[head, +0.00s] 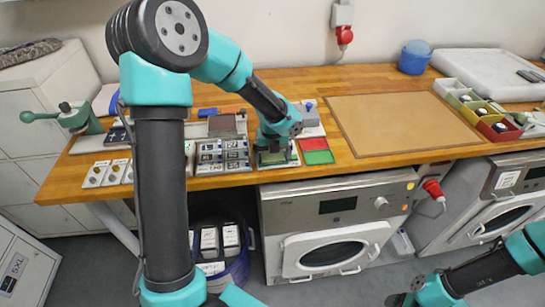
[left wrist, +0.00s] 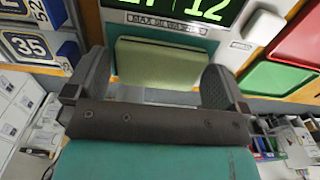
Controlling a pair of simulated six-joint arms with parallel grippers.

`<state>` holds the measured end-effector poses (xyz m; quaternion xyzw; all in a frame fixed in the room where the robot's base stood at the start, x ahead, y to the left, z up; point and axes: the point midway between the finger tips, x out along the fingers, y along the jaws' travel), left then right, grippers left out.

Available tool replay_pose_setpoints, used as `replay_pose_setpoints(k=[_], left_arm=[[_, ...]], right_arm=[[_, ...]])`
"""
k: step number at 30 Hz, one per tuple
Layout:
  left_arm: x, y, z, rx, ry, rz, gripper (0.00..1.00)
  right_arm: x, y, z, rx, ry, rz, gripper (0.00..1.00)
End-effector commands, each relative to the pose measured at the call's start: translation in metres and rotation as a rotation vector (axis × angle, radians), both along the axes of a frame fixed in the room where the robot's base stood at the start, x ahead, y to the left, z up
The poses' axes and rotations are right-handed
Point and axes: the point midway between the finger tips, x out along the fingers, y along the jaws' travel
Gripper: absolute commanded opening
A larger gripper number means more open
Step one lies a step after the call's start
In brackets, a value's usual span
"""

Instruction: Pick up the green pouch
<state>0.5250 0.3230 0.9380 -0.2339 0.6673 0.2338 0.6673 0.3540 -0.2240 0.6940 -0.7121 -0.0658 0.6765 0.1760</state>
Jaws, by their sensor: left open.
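The green pouch (left wrist: 160,62) is a pale green, flat-looking block in the left wrist view. It lies just below a label strip and a display with bright green digits. My left gripper (left wrist: 156,80) is open, with one finger on each side of the pouch; I cannot tell whether they touch it. In the head view my left gripper (head: 275,148) is low over the front of the bench and hides most of the pouch. My right gripper (head: 402,299) is at the bottom edge, partly cut off, and its jaws cannot be made out.
Numbered blue-framed blocks (head: 222,155) stand left of the left gripper. A red and green pad (head: 318,157) lies to its right. A brown mat (head: 400,122) leaves clear bench further right. Coloured bins (head: 497,130) and a blue-lidded tub (head: 414,58) stand beyond.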

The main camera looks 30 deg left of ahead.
Motion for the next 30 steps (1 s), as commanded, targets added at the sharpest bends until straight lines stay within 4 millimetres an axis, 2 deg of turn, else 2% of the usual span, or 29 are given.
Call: replay_pose_setpoints(k=[6, 18, 30], left_arm=[[0.0001, 0.0001, 0.0003, 0.0, 0.0, 0.0, 1.0], [0.0, 0.0001, 0.0004, 0.0, 0.0, 0.0, 0.62], [0.0003, 0.0003, 0.0059, 0.0, -0.001, 0.001, 0.61]], right_arm=[[0.0, 0.0, 0.0, 0.0, 0.0, 0.0, 0.78], [0.0, 0.0, 0.0, 0.0, 0.0, 0.0, 0.78], [0.0, 0.0, 0.0, 0.0, 0.0, 0.0, 0.78]])
